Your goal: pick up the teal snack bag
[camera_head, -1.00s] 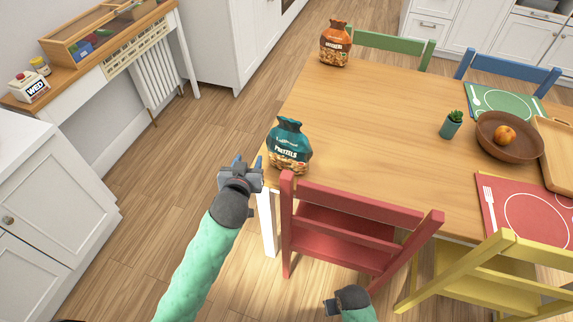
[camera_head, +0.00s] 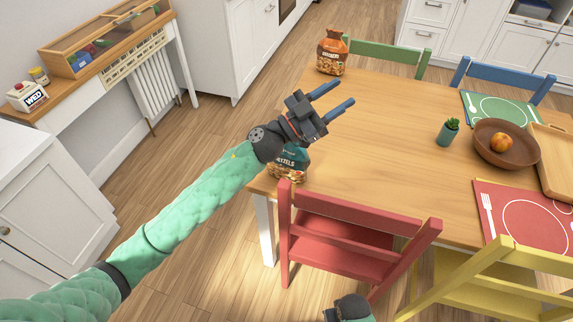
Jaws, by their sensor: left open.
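The teal snack bag (camera_head: 290,164), labelled pretzels, stands at the table's near left corner. Its upper part is hidden behind my left gripper. My left gripper (camera_head: 335,97) is open and empty, with its blue fingers pointing up and right, past the bag in the picture. I cannot tell whether the gripper touches the bag. My right arm's end (camera_head: 348,307) shows at the bottom edge; its fingers are mostly out of the picture or hidden.
An orange snack bag (camera_head: 331,52) stands at the table's far left corner. The wooden table (camera_head: 385,130) is clear in the middle. A small plant (camera_head: 448,131) and a brown bowl (camera_head: 507,152) with an orange fruit stand to the right. A red chair (camera_head: 345,245) stands at the near edge.

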